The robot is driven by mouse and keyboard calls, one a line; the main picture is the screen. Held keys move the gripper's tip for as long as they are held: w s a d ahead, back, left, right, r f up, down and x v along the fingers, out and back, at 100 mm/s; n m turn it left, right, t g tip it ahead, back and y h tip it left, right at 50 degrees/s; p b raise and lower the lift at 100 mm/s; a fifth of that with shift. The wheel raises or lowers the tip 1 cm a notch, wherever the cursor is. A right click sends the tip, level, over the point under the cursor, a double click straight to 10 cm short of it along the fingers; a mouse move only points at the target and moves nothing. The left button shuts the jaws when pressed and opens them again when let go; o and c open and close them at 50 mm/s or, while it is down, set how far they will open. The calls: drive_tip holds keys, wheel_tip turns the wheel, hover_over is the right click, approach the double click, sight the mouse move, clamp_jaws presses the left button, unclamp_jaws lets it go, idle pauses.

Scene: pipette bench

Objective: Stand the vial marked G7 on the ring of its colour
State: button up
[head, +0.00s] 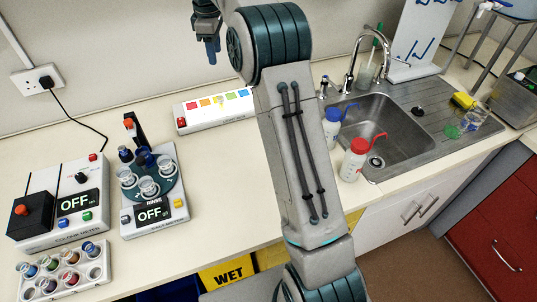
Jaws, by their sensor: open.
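A white rack (75,287) at the lower left holds several small vials with coloured contents, including a vial (89,250) at its back right. One hole at its right end looks empty. The markings are too small to read, so I cannot tell which vial is G7. I cannot make out any coloured ring to stand a vial on. My gripper (212,50) is at the top, high in front of the wall and far from the rack. It is open, with nothing seen in it.
A white strip (215,112) with coloured squares lies by the wall. Wash bottles (354,160) stand by the sink (385,130). The middle counter is clear.

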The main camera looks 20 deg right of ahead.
drive_tip(key=s+r+m+t, duration=0.1)
drive_tip(key=s+r+m, duration=0.15)
drive_tip(key=s, duration=0.75)
drive_tip(key=s+r+m+t, duration=0.15)
drive_tip(key=s+m, duration=0.25)
drive_tip(key=s, duration=0.7)
drive_tip(key=s+f+m, duration=0.3)
drive_tip(key=s+f, duration=0.1)
drive_tip(key=s, duration=0.5)
drive_tip(key=s+f+m, duration=0.3)
drive_tip(key=s+f, duration=0.1)
drive_tip(key=s, duration=0.5)
drive_tip(key=shift+d+f, duration=0.3)
drive_tip(key=shift+d, duration=0.15)
drive_tip(key=shift+w, duration=0.1)
